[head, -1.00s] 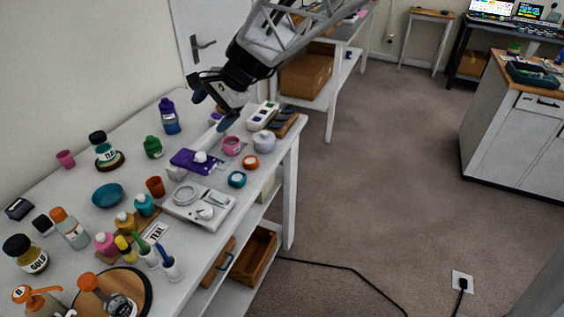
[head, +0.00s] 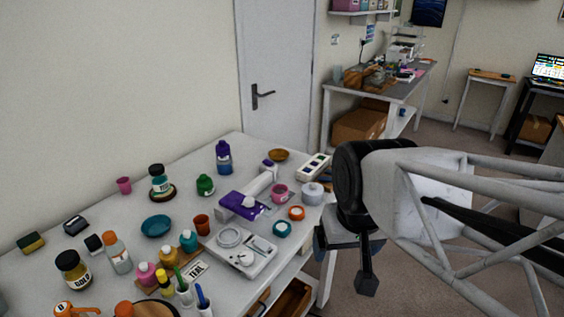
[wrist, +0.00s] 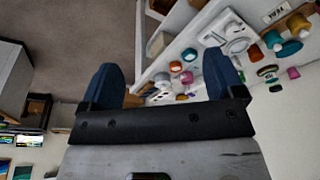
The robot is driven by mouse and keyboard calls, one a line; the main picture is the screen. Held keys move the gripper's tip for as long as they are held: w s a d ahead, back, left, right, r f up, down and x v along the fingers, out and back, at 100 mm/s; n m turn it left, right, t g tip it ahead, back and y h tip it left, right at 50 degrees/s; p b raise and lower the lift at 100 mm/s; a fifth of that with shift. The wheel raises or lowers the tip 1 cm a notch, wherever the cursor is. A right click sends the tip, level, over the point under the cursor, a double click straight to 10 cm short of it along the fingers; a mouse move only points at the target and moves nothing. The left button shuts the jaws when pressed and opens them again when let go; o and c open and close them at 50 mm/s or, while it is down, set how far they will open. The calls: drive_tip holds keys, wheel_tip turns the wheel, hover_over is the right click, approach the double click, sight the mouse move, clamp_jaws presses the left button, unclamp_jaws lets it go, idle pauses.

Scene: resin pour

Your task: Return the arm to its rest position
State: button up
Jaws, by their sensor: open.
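My gripper (head: 345,262) hangs off the right edge of the white worktable (head: 120,205) in the head view, pointing down over the floor. In the wrist view, its two blue fingers (wrist: 163,85) stand wide apart with nothing between them. The arm links reach in from the right side of the head view. The table's items show beyond the fingers in the wrist view, apart from them. A purple item (head: 243,205), a white scale (head: 240,250) and a pink cup (head: 279,193) are on the table left of my gripper.
The table holds several bottles and jars, including a gold-labelled jar (head: 74,270) and a purple-capped bottle (head: 223,158). A door (head: 278,70) and a back bench (head: 400,82) with a cardboard box (head: 358,126) stand behind. Bare floor (head: 440,135) lies right of the table.

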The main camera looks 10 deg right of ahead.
drive_tip(key=shift+s+d+f, duration=0.15)
drive_tip(key=shift+s+d, duration=0.1)
drive_tip(key=shift+s, duration=0.3)
